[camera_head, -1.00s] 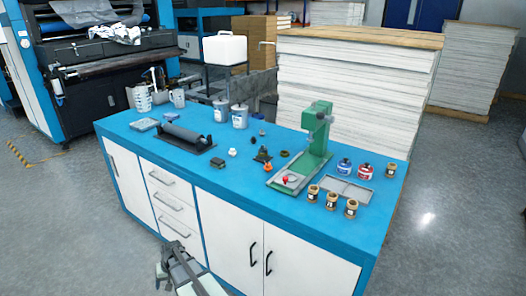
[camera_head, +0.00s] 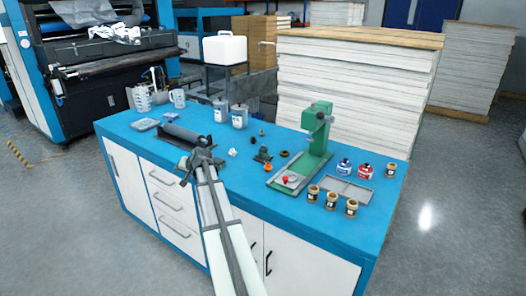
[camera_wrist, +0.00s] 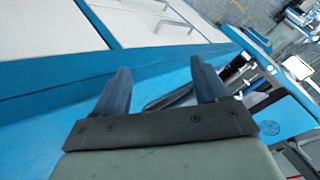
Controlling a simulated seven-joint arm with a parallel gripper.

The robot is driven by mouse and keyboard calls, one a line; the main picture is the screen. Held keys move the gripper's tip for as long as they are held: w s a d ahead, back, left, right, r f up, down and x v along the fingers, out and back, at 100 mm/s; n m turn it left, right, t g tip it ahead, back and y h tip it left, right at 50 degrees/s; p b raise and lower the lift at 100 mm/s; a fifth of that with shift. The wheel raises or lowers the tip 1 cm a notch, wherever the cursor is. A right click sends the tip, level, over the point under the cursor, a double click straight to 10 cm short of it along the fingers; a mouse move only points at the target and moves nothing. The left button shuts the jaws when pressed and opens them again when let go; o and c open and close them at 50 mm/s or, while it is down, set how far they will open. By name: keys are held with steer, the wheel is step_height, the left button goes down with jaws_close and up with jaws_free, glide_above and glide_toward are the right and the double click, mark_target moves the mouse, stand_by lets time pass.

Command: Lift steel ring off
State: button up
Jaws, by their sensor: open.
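No thing is plainly a steel ring at this size. A small grey disc (camera_head: 291,178) with a red part lies on the base of a green press (camera_head: 318,135), and a small dark ring (camera_head: 284,153) lies left of the press. My gripper (camera_head: 186,170) is in front of the black roller stand on the blue bench, well left of the press. In the wrist view my gripper (camera_wrist: 163,83) has its two dark fingers apart with nothing held between them. The wrist view shows no ring that I can make out.
A dark roller (camera_head: 183,136) on its stand lies behind my gripper. Two grey tins (camera_head: 239,117) stand behind it. The bench's front right strip is clear.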

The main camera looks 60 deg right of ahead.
steer(key=s+d+r+g, duration=0.1)
steer(key=s+d+r, duration=0.1)
steer(key=d, duration=0.3)
steer(key=s+d+r+g+h, duration=0.1)
steer(key=s+d+r, duration=0.1)
steer(key=d, duration=0.3)
steer(key=s+d+r+g, duration=0.1)
steer(key=s+d+r, duration=0.2)
steer(key=d, duration=0.2)
steer(key=shift+r+m, duration=0.3)
steer(key=shift+r, duration=0.1)
steer(key=s+d+r+m+g+h, duration=0.1)
steer(key=s+d+r+g, duration=0.1)
steer(key=s+d+r, duration=0.35)
steer(key=s+d+r+m+g, duration=0.1)
steer(key=s+d+r+g, duration=0.2)
steer(key=s+d, duration=0.45)
glide_above(263, 150)
steer(key=f, duration=0.5)
steer(key=a+f, duration=0.1)
steer(key=f, duration=0.1)
steer(key=shift+s+f, duration=0.1)
steer(key=shift+f, duration=0.15)
steer(key=shift+w+d+x, duration=0.1)
steer(key=shift+d+x, duration=0.05)
steer(key=shift+x, duration=1.2)
steer(key=shift+w+d+x, duration=0.15)
steer(key=shift+x, duration=1.15)
steer(key=shift+r, duration=0.1)
steer(key=shift+c, duration=0.3)
